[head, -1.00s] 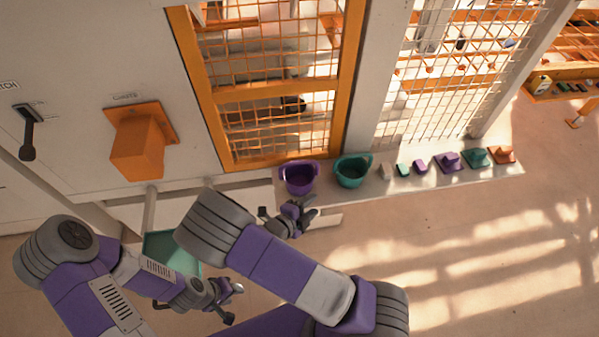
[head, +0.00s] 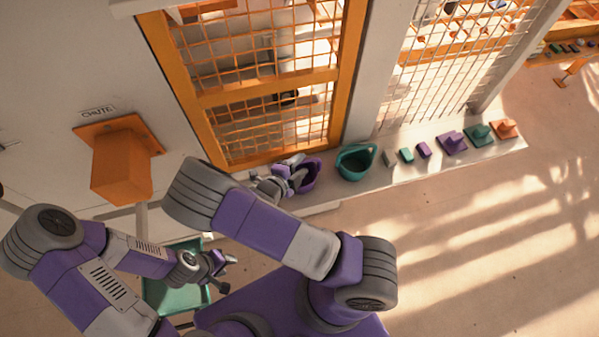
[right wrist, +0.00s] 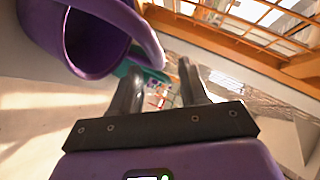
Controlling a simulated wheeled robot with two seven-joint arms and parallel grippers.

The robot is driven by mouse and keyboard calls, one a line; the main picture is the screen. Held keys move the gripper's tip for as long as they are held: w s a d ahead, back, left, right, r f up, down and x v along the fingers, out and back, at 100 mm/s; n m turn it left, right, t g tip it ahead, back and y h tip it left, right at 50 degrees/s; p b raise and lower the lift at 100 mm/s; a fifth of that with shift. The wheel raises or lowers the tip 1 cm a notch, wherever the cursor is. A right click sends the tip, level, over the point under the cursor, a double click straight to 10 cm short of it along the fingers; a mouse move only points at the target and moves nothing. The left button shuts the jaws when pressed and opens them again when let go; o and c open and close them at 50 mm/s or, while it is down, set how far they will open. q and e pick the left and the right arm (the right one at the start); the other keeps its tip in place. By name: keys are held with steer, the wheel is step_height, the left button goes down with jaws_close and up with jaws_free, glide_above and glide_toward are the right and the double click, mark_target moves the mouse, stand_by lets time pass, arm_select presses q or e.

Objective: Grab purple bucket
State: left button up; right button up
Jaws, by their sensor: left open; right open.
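The purple bucket (head: 313,174) stands on the ledge below the orange-framed mesh, partly hidden behind my right gripper (head: 292,168). In the right wrist view the bucket (right wrist: 97,45) fills the upper left, with its rim and curved handle close to my right fingers (right wrist: 160,68). My left gripper (head: 224,265) is open and empty, low on the left near a green tray (head: 180,300).
A teal bucket (head: 355,163) stands just right of the purple one. Several small purple, teal and orange pieces line the ledge further right. An orange chute (head: 120,165) juts from the wall at left. The floor at right is clear.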

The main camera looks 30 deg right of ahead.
mark_target(303, 162)
steer(key=x, duration=0.4)
steer(key=shift+w+f+b, duration=0.2)
steer(key=shift+f+b, duration=0.05)
steer(key=shift+b, duration=0.05)
jaws_close()
